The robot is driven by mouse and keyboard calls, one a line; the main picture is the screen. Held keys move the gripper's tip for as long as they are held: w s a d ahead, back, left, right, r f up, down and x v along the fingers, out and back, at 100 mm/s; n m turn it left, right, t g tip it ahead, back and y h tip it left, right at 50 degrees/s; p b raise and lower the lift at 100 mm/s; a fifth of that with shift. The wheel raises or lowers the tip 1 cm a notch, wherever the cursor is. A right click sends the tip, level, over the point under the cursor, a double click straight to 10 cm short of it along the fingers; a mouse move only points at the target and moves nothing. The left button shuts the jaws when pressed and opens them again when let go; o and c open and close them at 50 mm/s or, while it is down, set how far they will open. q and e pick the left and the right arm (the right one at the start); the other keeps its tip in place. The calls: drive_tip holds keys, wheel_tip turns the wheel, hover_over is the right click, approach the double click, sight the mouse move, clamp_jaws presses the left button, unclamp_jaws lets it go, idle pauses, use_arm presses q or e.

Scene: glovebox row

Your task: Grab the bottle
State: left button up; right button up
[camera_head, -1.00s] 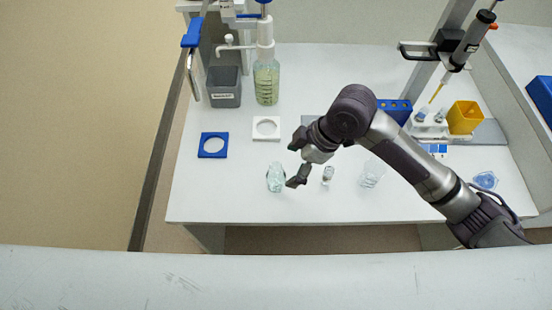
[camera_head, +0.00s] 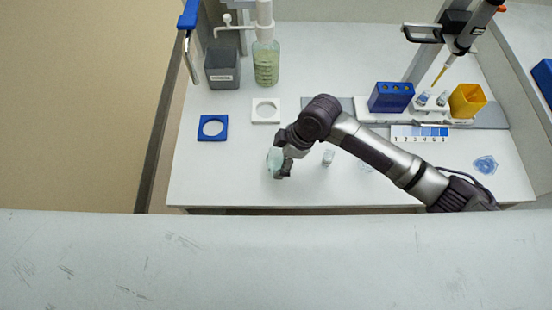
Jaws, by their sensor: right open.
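A small clear, greenish bottle (camera_head: 272,160) stands on the white table, left of the middle and close to the front edge. My right gripper (camera_head: 281,160) is open at the bottle, its fingers partly covering the bottle's right side. I cannot tell whether the fingers touch it. A larger dispenser bottle (camera_head: 266,63) with green marks and a white pump top stands at the back left. My left gripper is not in view.
A small glass vial (camera_head: 328,157) stands right of my gripper. A blue square holder (camera_head: 212,127) and a white one (camera_head: 265,110) lie behind the bottle. A grey bin (camera_head: 222,70), blue rack (camera_head: 391,97) and yellow box (camera_head: 467,101) stand farther back.

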drive_tip(key=shift+x, duration=1.2)
drive_tip(key=c, duration=1.3)
drive_tip(key=shift+r, duration=0.1)
